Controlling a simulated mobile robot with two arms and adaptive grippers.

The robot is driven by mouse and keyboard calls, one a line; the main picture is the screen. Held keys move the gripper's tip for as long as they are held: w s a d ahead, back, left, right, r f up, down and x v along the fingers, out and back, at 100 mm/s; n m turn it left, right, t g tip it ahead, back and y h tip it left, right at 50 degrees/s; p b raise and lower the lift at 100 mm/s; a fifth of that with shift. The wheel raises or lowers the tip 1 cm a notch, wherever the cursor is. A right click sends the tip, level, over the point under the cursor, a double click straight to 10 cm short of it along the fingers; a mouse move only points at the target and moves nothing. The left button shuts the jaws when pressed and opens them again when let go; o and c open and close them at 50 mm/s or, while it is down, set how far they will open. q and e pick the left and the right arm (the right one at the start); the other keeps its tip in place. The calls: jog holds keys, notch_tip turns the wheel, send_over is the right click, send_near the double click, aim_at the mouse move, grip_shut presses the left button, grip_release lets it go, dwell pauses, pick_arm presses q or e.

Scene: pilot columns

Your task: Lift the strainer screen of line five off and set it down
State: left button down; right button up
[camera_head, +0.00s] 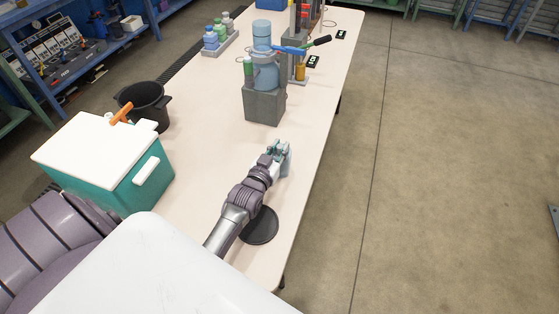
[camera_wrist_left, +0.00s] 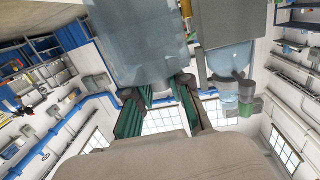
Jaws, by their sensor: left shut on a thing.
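My left gripper (camera_head: 277,147) is over the near middle of the table, shut on a pale blue-grey piece (camera_head: 287,165), which looks like the strainer screen. Most of the piece is hidden behind the gripper in the head view. In the upside-down left wrist view it is a large translucent cylinder (camera_wrist_left: 140,40), with the dark green fingers (camera_wrist_left: 158,108) at one end of it. The strainer body (camera_head: 265,75), a light blue cylinder on a grey block (camera_head: 264,106), stands farther along the table, apart from the gripper. My right gripper is not in view.
A dark round disc (camera_head: 260,225) lies on the table (camera_head: 213,148) near my left forearm. A teal box with a white lid (camera_head: 95,155) and a black bucket (camera_head: 148,104) are at the left. Bottles in a tray (camera_head: 219,42) stand farther back. The table's right edge is close to the gripper.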

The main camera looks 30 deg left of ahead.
pick_arm(q)
notch_tip(320, 180, up, 11)
jog(key=p, duration=1.1)
jog(key=shift+r, duration=0.15)
dwell(1.3)
